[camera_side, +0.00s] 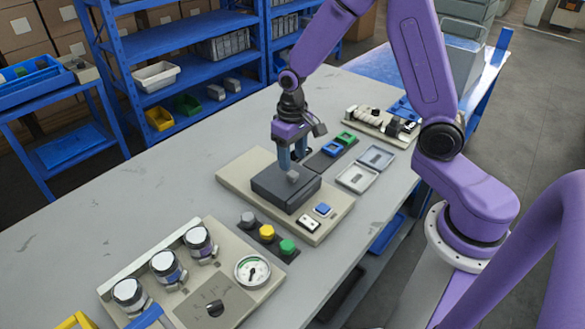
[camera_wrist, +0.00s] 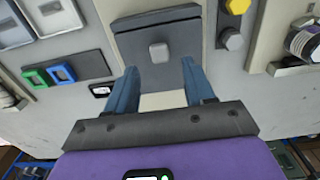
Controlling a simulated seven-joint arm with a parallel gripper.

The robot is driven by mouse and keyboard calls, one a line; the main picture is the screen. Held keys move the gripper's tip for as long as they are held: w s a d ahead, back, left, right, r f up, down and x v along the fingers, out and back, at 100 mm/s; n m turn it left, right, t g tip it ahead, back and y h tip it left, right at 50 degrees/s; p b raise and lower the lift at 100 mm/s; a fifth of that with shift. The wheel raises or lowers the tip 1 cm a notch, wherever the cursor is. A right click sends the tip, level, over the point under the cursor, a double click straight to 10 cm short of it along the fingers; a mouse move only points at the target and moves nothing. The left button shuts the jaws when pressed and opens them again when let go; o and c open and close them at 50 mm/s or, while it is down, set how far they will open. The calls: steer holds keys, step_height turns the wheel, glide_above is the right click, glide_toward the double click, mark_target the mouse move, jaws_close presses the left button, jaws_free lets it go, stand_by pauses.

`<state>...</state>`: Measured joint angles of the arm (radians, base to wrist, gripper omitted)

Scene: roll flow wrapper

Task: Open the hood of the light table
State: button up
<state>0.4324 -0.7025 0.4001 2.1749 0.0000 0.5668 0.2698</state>
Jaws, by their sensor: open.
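The light table is a beige base (camera_side: 234,184) in the middle of the bench. Its dark grey hood (camera_side: 287,188) lies flat on it and looks closed. A small light grey knob (camera_side: 292,175) stands on the hood; in the wrist view the knob (camera_wrist: 158,52) shows ahead of and between my fingertips. My gripper (camera_side: 291,160) points down over the hood, its two blue fingers close to the knob. In the wrist view my gripper (camera_wrist: 159,70) is open and holds nothing. I cannot tell whether the fingertips touch the hood.
A blue button (camera_side: 323,209) and a white switch (camera_side: 309,223) sit on the base's front. Grey, yellow and green knobs (camera_side: 267,232) stand at front left, beyond them a panel with a gauge (camera_side: 252,271). Green and blue frames (camera_side: 333,148) and grey trays (camera_side: 357,178) lie to the right.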

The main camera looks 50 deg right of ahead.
mark_target(292, 173)
steer(key=shift+f, duration=2.4)
jaws_close()
